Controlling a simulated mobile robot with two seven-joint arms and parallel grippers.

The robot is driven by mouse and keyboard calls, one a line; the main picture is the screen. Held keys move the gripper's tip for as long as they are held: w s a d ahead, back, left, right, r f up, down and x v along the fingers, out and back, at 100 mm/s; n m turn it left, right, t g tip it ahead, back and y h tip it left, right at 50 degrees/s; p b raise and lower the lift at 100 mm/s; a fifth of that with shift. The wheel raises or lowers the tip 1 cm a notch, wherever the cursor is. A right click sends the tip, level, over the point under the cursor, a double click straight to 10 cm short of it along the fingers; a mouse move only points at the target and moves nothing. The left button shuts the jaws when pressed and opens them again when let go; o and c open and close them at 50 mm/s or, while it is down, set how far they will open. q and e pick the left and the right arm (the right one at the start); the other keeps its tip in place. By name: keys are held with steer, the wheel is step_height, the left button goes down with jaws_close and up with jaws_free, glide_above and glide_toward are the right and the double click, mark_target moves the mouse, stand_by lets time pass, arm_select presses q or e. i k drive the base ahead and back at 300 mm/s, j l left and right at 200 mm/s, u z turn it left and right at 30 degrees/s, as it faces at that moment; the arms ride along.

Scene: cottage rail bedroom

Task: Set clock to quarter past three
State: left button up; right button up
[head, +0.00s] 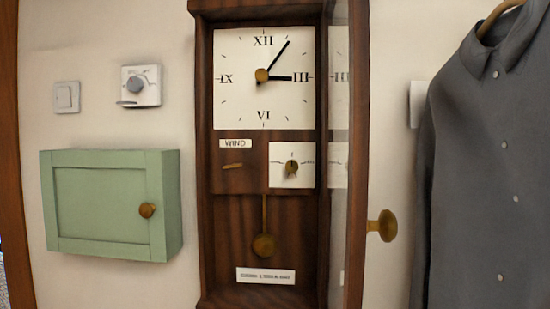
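A tall dark wood wall clock (226,210) stands upright in the middle of the head view. Its white face (235,105) has Roman numerals. The short thick hand (283,78) points at about III. The long thin hand (279,54) points up and right, near the I position. A brass hub (262,75) sits at the face's centre. The glass door (356,150) stands open on the right side, with a brass knob (383,225). Below the face are a small white dial with a brass knob (292,166) and a "WIND" label (235,143). Neither gripper is in view.
A brass pendulum (263,246) hangs in the case. A green cabinet (100,200), a thermostat-like dial (140,86) and a light switch (67,97) are on the wall to the left. A grey shirt (485,180) hangs at the right, beyond the open door.

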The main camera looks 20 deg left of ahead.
mark_target(261, 74)
steer(key=j+u, duration=0.2)
steer(key=j, duration=0.55)
steer(key=i+j+u, duration=0.2)
steer(key=j, duration=0.5)
steer(key=k, duration=0.05)
